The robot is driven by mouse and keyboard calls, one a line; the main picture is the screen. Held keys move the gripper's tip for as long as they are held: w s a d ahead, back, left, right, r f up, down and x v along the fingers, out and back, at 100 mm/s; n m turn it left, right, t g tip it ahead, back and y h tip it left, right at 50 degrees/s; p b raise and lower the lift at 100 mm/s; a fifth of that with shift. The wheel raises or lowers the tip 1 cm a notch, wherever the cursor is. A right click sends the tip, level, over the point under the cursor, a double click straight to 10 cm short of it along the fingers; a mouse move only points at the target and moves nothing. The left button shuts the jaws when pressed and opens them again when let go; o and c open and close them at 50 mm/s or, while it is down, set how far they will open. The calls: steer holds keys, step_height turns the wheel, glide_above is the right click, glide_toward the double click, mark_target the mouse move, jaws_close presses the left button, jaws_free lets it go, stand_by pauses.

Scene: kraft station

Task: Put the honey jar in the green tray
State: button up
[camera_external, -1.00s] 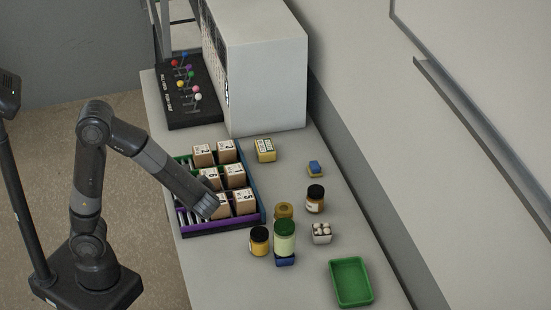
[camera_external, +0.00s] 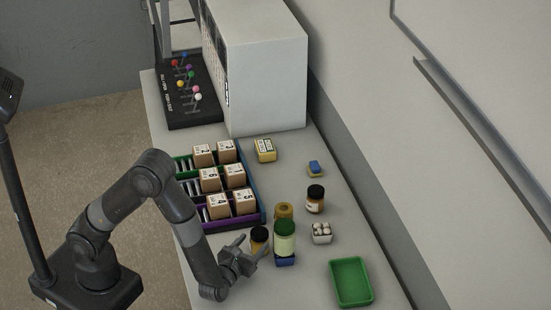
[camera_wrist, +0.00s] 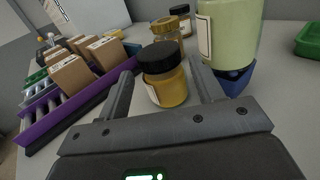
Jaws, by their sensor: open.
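A yellow-amber jar with a black lid (camera_external: 261,233), which looks like the honey jar, stands upright on the table; I cannot read its label. In the wrist view the jar (camera_wrist: 168,88) stands between the two spread fingers of my gripper (camera_wrist: 160,68). My gripper (camera_external: 254,246) is open and low at the jar's near side, partly hiding it in the external view. I cannot tell whether a finger touches it. The green tray (camera_external: 350,282) lies empty at the right front of the table. Its edge shows at the wrist view's right (camera_wrist: 308,42).
A pale green jar with a green lid (camera_external: 285,238) stands on a blue block (camera_external: 285,261), close right of the amber jar. Behind are a mustard-coloured jar (camera_external: 284,210), another black-lidded jar (camera_external: 315,200) and an egg carton (camera_external: 322,238). A rack of boxes (camera_external: 190,222) stands left.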

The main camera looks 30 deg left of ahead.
mark_target(263, 230)
steer(key=w, duration=0.7)
steer(key=shift+r, duration=0.2)
steer(key=shift+s, duration=0.1)
steer(key=c, duration=1.1)
steer(key=shift+r, duration=0.1)
